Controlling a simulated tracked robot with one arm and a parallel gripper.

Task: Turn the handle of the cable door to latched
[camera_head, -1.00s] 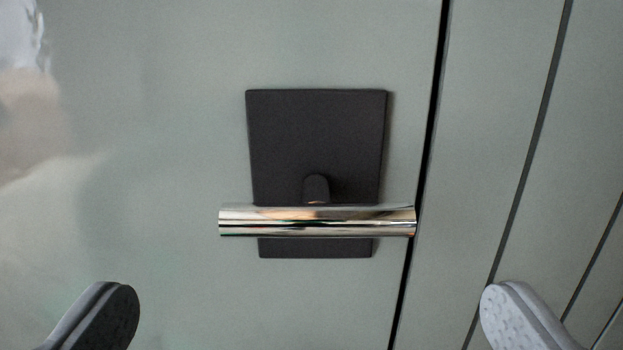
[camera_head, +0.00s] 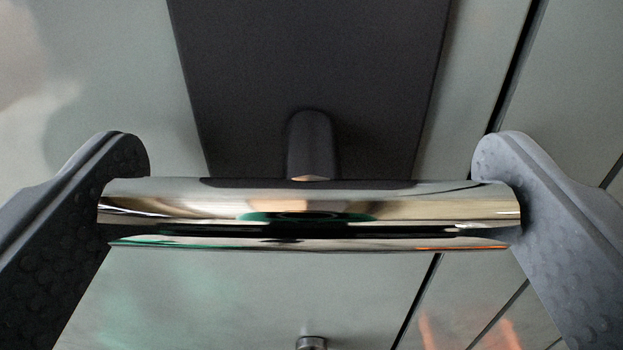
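The handle (camera_head: 310,213) is a shiny chrome bar that lies horizontal across the picture. A dark stem joins it to a black backing plate (camera_head: 310,70) on the grey-green cable door (camera_head: 230,290). My gripper (camera_head: 311,205) has one grey, dimpled finger at each end of the bar. The left fingertip overlaps the bar's left end and the right fingertip its right end. The fingers stand wide apart, about the bar's length. I cannot tell whether their pads press on the bar ends. The lower part of the plate is hidden behind the bar.
A dark vertical seam (camera_head: 515,65) runs along the door's right side, with grey-green panels beyond it. A small round metal piece (camera_head: 311,342) shows at the bottom edge. The door face around the handle is otherwise flat and clear.

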